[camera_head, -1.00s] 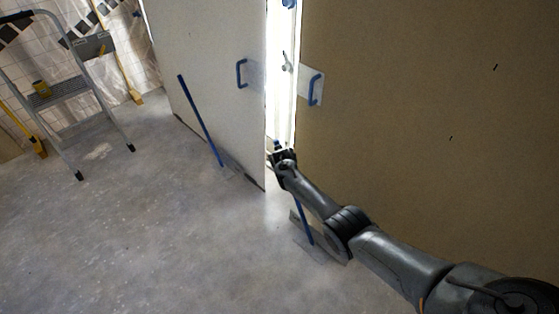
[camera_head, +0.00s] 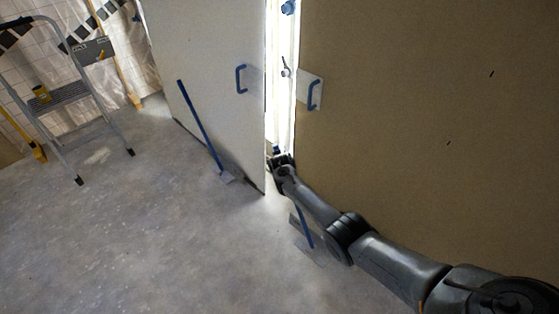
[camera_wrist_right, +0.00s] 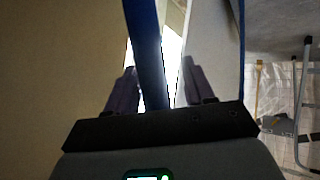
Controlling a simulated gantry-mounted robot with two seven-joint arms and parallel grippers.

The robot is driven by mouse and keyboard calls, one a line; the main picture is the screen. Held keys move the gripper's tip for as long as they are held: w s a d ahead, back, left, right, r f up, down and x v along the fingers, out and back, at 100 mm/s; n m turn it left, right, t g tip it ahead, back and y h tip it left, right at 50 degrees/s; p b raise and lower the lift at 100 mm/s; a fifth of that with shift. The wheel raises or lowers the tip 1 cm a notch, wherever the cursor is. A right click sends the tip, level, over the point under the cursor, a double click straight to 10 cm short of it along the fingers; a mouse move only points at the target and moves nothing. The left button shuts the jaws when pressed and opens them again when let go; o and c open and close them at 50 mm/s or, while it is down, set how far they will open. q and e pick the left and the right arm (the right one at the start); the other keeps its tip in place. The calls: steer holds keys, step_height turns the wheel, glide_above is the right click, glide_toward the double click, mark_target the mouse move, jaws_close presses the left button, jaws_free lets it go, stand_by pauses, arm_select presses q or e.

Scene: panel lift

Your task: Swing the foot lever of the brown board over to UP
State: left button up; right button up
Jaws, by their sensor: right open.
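The brown board (camera_head: 420,110) stands upright at right, with a blue handle (camera_head: 314,95) on a pale plate near its left edge. Its blue foot lever (camera_head: 305,230) shows low, below my right arm; its upper part is hidden. My right gripper (camera_head: 281,160) is at the gap by the board's left edge. In the right wrist view the blue lever bar (camera_wrist_right: 148,50) runs between the open fingers of the gripper (camera_wrist_right: 159,85). Contact with either finger is unclear. My left gripper is not in view.
A white board (camera_head: 205,70) stands left of the bright gap, with its own blue handle (camera_head: 240,79) and slanted blue lever (camera_head: 200,125). A stepladder (camera_head: 70,100) stands at far left. The grey floor (camera_head: 130,240) is clear in front.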

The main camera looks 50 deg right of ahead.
steer(key=p+v, duration=0.7)
steer(key=v, duration=0.2)
steer(key=shift+a+p, duration=0.35)
steer(key=shift+s+r, duration=0.1)
steer(key=shift+s, duration=0.05)
